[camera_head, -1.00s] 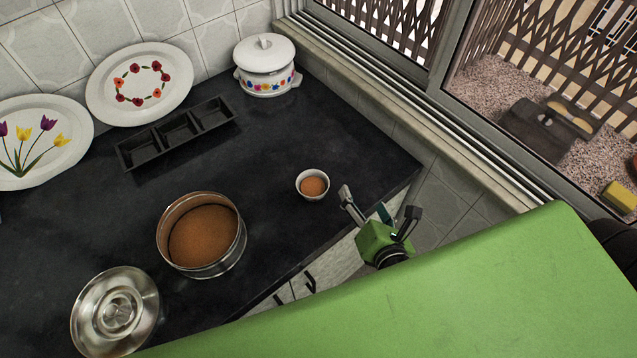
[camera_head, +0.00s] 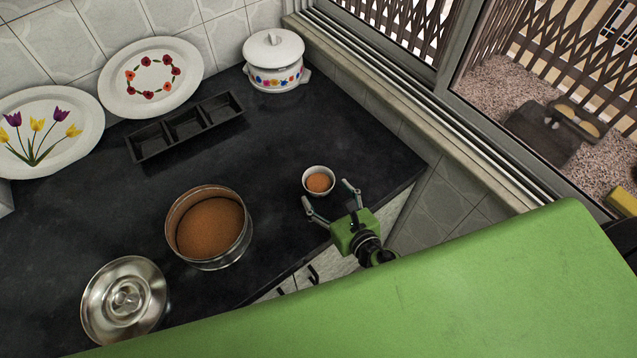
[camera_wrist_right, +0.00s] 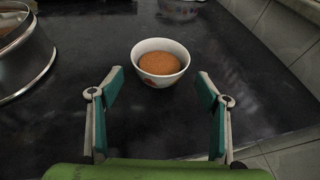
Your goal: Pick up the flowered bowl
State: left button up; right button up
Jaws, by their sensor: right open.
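A small white bowl (camera_head: 307,188) with orange-brown contents stands upright on the dark counter near its right end. In the right wrist view the bowl (camera_wrist_right: 141,55) shows a reddish patch on its near side, like part of a flower. My right gripper (camera_head: 327,192) is open and empty, at the near side of the bowl. In the right wrist view its fingers (camera_wrist_right: 158,85) point toward the bowl, one on each side of it, with the bowl a little beyond the tips. I see no contact. My left gripper is not in view.
A steel tin (camera_head: 243,246) of brown powder stands left of the bowl, its steel lid (camera_head: 97,311) nearer. A black three-part tray (camera_head: 150,147), two flowered plates (camera_head: 118,92) (camera_head: 20,112) and a white lidded pot (camera_head: 272,48) stand behind. The counter around the bowl is clear.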

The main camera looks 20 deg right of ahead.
aim_at(314, 180)
jog(key=x, duration=0.5)
jog(key=shift+w+a+f, duration=0.1)
jog(key=shift+f, duration=0.15)
jog(key=c, duration=1.2)
